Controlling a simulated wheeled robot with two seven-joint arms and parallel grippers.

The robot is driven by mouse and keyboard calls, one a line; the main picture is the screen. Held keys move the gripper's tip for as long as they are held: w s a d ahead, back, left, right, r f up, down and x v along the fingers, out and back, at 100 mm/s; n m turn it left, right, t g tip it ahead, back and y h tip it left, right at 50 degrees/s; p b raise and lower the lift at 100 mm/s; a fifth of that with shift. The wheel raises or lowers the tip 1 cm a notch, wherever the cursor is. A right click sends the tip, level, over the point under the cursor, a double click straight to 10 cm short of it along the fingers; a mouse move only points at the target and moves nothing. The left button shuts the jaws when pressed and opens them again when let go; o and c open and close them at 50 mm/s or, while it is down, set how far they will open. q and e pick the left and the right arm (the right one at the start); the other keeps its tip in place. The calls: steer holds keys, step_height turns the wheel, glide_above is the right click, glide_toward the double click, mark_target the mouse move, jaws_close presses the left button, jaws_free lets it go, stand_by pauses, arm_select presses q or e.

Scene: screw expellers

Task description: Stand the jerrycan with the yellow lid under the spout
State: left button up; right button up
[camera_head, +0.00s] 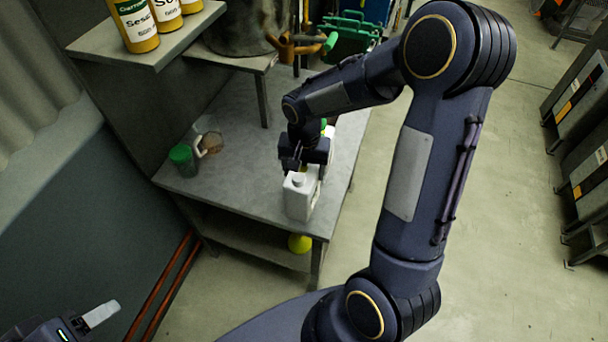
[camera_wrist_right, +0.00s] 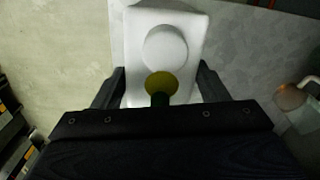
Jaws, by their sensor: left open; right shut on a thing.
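A white jerrycan (camera_head: 299,203) with a white-looking lid is upright near the table's front edge. My right gripper (camera_head: 305,160) is shut on its upper part. I cannot tell whether its base touches the table. In the right wrist view the jerrycan (camera_wrist_right: 195,35) sits between the fingers, with a round white lid and an olive-yellow disc below it; I cannot tell what the disc is. Something white with a green top (camera_head: 325,124) is mostly hidden behind the gripper. A brown pipe with a green end (camera_head: 330,41), perhaps the spout, is farther back. My left gripper (camera_head: 100,314) is partly visible, apart from everything.
The grey table (camera_head: 235,190) has clear surface left of the jerrycan. A green-lidded jar (camera_head: 184,160) and a clear jug (camera_head: 207,138) stand at its left. A yellow round thing (camera_head: 299,243) is low under the front edge. A raised shelf (camera_head: 160,50) holds labelled containers.

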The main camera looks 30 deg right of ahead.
steer(key=shift+f, duration=1.5)
steer(key=shift+f, duration=0.25)
steer(key=o, duration=1.3)
steer(key=shift+r, duration=0.1)
steer(key=shift+r, duration=0.1)
step_height(320, 180, up, 12)
steer(key=shift+f, duration=0.1)
steer(key=s+a+r+n+t+y, duration=0.2)
steer(key=s+n, duration=0.1)
steer(key=s, duration=0.6)
steer(key=s+a+r+n+t+y, duration=0.1)
steer(key=s+a+r+n+t, duration=0.2)
steer(key=s, duration=0.5)
steer(key=shift+s+t+y, duration=0.3)
steer(key=shift+s+y, duration=0.1)
